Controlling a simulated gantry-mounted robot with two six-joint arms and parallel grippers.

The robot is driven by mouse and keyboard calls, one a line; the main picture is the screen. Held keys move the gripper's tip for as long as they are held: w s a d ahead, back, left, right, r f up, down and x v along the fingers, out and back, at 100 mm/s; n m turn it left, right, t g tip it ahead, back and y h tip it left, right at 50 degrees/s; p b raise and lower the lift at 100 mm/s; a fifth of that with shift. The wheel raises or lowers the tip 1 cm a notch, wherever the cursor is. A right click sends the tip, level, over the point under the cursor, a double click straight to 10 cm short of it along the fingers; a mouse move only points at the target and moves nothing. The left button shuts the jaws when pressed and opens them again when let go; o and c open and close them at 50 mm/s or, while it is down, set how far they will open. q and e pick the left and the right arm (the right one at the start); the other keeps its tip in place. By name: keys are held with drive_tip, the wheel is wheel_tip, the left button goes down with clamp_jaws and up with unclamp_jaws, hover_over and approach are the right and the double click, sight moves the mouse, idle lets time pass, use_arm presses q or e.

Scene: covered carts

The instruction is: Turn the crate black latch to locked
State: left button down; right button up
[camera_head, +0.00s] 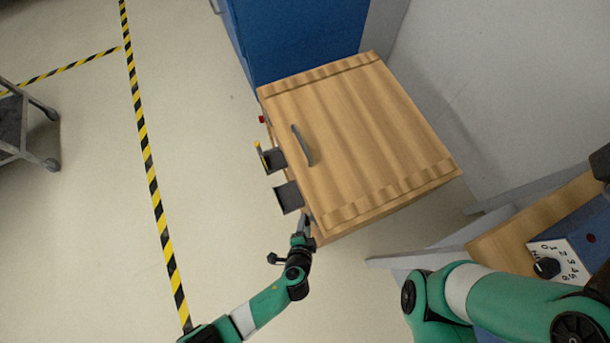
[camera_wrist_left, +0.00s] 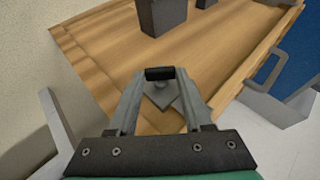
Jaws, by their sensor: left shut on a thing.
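My left gripper (camera_head: 305,222) is at the crate's near left corner. In the left wrist view its two fingers (camera_wrist_left: 160,80) are shut on the black latch (camera_wrist_left: 160,73), a short black bar in front of a grey plate (camera_wrist_left: 165,97) on the wooden face (camera_wrist_left: 225,50). In the head view the latch is hidden by the gripper. My right arm shows at the lower right, but its gripper is out of view.
Two dark boxes (camera_head: 288,197) (camera_head: 274,160) stick out from the crate's left side, by a yellow part (camera_head: 261,154) and a red knob (camera_head: 262,119). A blue cabinet (camera_head: 300,40) stands behind. A dial panel (camera_head: 560,258) is at right.

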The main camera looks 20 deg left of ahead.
use_arm(q)
drive_tip(key=shift+c, duration=1.6)
unclamp_jaws()
drive_tip(key=a+p+v, duration=0.1)
drive_tip(key=p+v, duration=0.8)
drive_tip(key=v, duration=0.2)
drive_tip(key=shift+s+d+r, duration=0.2)
drive_tip(key=shift+s+d, duration=0.05)
drive_tip(key=shift+d, duration=0.2)
drive_tip(key=shift+c, duration=0.3)
